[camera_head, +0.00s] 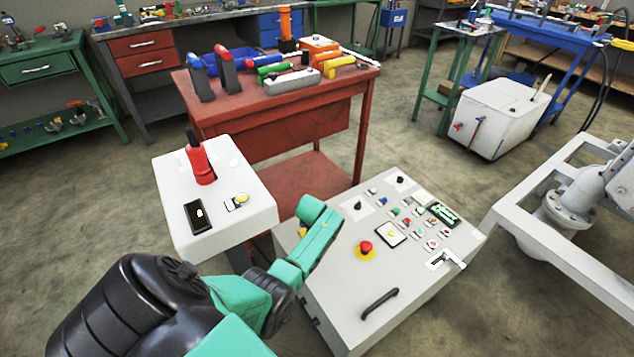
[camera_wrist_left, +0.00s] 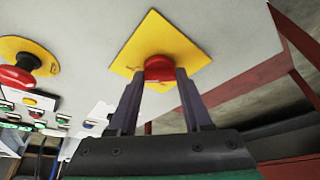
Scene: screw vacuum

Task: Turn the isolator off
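The red isolator knob (camera_wrist_left: 159,68) sits on a yellow square plate (camera_wrist_left: 190,45) on a pale panel face in the left wrist view. My left gripper (camera_wrist_left: 161,76) has one dark finger on each side of the knob, with no clear gap showing between fingers and knob; it looks shut on it. In the head view my green left arm (camera_head: 312,240) reaches to the left side of the grey control console (camera_head: 330,290). The isolator and my left fingertips are hidden there. My right gripper is not in view.
The console's sloped top holds a red mushroom button (camera_head: 366,246), several small buttons and a black handle (camera_head: 379,303). A white box with a red lever (camera_head: 200,163) stands left of the arm. A red workbench (camera_head: 270,130) with tools stands close behind.

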